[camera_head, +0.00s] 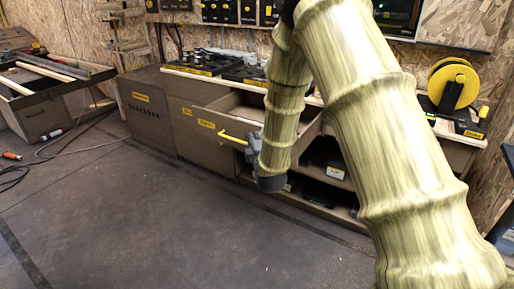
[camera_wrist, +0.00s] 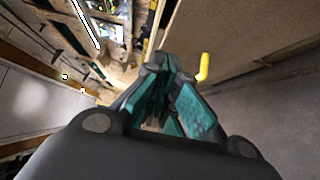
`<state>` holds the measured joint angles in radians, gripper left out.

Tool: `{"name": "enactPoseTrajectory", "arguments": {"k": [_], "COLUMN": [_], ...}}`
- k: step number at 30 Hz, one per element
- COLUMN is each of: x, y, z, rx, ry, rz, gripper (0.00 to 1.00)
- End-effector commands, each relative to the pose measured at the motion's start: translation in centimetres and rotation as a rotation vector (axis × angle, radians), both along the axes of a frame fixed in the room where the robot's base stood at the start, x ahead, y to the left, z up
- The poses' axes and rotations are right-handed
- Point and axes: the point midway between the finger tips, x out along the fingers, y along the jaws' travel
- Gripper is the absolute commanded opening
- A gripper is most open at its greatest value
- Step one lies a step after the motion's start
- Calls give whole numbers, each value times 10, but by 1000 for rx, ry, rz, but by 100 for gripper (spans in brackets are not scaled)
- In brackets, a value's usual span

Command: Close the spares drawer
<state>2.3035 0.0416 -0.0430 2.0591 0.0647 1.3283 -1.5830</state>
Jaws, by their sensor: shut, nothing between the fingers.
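The open drawer (camera_head: 205,135) under the workbench stands pulled out, its box showing behind its brown front. It has a small yellow label too small to read, so I cannot confirm it is the spares drawer. A yellow bar handle (camera_head: 232,138) sticks out from its front; a yellow handle end also shows in the wrist view (camera_wrist: 203,68), just right of my fingers. My gripper (camera_head: 252,148) is beside the handle in the head view, partly hidden by my arm. In the wrist view my gripper (camera_wrist: 168,72) has its teal-padded fingers shut and empty. Contact with the drawer cannot be told.
The workbench (camera_head: 175,69) carries black trays and small parts. A yellow reel (camera_head: 453,86) stands at its right end. Open shelves (camera_head: 325,175) with dark items lie below. A low wooden box (camera_head: 40,115) and cables (camera_head: 75,140) are at left. The front floor is clear.

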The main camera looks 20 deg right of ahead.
Motion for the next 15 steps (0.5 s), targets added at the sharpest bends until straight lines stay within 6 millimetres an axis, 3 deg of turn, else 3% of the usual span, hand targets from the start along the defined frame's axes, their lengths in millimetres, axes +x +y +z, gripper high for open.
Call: {"name": "enactPoseTrajectory", "arguments": {"k": [7, 15], "x": [16, 23], "y": [-22, -31], "z": [-2, -1], "rx": [2, 1], "ry": [0, 1], "rz": [-2, 0], "gripper": [0, 0]}}
